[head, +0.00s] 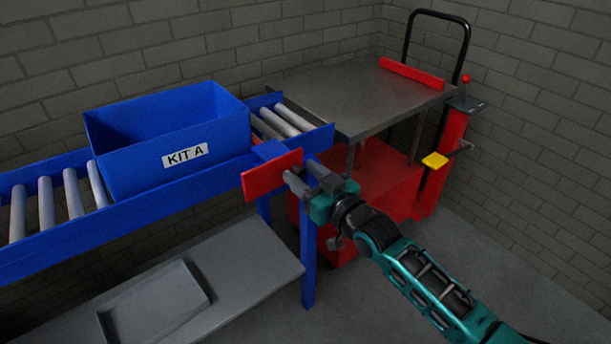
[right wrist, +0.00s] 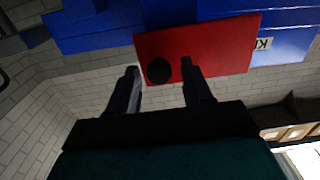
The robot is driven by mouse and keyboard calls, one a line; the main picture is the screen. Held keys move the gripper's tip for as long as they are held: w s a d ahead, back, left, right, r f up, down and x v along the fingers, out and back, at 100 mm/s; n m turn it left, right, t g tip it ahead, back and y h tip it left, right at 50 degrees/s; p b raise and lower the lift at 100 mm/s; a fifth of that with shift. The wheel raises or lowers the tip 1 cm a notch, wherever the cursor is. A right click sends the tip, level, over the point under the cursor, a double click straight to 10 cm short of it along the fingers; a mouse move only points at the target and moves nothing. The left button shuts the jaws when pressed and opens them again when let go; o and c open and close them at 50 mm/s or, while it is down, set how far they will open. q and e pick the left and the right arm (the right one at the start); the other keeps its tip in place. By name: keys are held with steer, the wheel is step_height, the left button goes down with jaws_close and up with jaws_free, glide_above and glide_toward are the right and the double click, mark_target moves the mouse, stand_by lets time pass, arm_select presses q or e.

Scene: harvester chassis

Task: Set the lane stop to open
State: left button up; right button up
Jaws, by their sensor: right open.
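The lane stop shows as a red plate (head: 268,175) on the front side of the blue roller conveyor, near its right end. In the right wrist view the red plate (right wrist: 220,48) carries a round dark knob (right wrist: 158,70). My right gripper (head: 302,173) is at the right end of the plate, pointing at it. Its fingers are open, one on each side of the knob in the wrist view (right wrist: 160,66). I cannot tell whether they touch it. In the head view the knob is hidden by the gripper. My left gripper is not in view.
A blue bin labelled KIT A (head: 170,135) sits on the conveyor rollers, left of the stop. A cart with a grey top (head: 350,95) and red base stands beyond the conveyor's right end. A grey shelf (head: 250,260) lies below the conveyor. Floor is clear at right.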

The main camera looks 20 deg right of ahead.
steer(key=shift+c, duration=0.2)
jaws_close()
stand_by(0.4)
